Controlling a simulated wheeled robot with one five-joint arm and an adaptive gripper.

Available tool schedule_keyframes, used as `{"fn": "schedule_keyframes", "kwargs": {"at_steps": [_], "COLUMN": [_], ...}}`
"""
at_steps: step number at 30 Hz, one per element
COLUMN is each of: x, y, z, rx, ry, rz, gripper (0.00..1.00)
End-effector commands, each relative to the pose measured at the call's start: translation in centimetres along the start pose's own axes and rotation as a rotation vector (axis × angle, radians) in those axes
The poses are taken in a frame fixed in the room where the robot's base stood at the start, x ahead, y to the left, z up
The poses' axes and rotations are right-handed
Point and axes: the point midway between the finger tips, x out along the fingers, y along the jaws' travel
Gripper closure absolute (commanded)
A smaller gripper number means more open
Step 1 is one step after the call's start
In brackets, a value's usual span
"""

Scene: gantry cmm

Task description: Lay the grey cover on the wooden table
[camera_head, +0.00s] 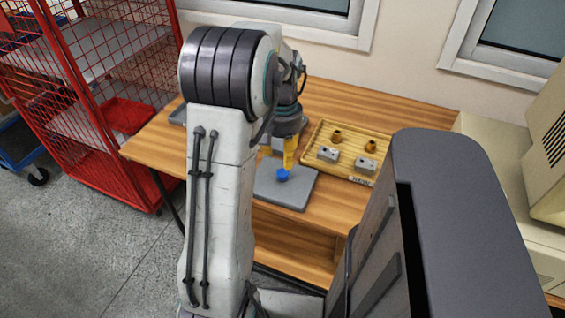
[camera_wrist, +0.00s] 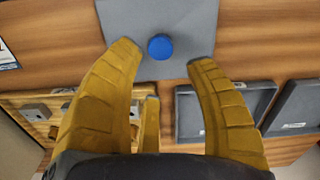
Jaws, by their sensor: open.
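The grey cover (camera_head: 295,197) is a flat plate with a blue knob (camera_head: 282,175) on top. It appears to lie flat on the wooden table (camera_head: 375,95), near the front edge. In the wrist view the cover (camera_wrist: 188,18) is at the top middle, with the round blue knob (camera_wrist: 160,46) near its edge. My gripper (camera_head: 288,166) has yellow fingers and points down over the cover at the knob. In the wrist view my gripper (camera_wrist: 163,56) is open, with fingertips on either side of the knob and gaps to it. Whether the fingertips touch the plate is unclear.
A yellowish tray (camera_head: 322,131) with metal blocks and brass-coloured parts stands right of the cover. Dark grey trays (camera_wrist: 222,92) (camera_wrist: 312,105) lie beside it in the wrist view. A red wire cage (camera_head: 75,120) stands left. My arm hides part of the table.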

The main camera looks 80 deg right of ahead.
Motion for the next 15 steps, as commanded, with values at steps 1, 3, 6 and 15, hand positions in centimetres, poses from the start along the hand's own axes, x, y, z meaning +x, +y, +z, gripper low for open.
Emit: {"fn": "schedule_keyframes", "kwargs": {"at_steps": [1,3,6,15], "x": [-0.9,-1.8,-2.9,-4.2], "y": [0.0,0.0,0.0,0.0], "z": [-0.1,-0.1,-0.1,0.0], "rx": [0.0,0.0,0.0,0.0], "ry": [0.005,0.003,0.002,0.001], "rz": [0.0,0.0,0.0,0.0], "gripper": [0.51,0.51,0.51,0.51]}}
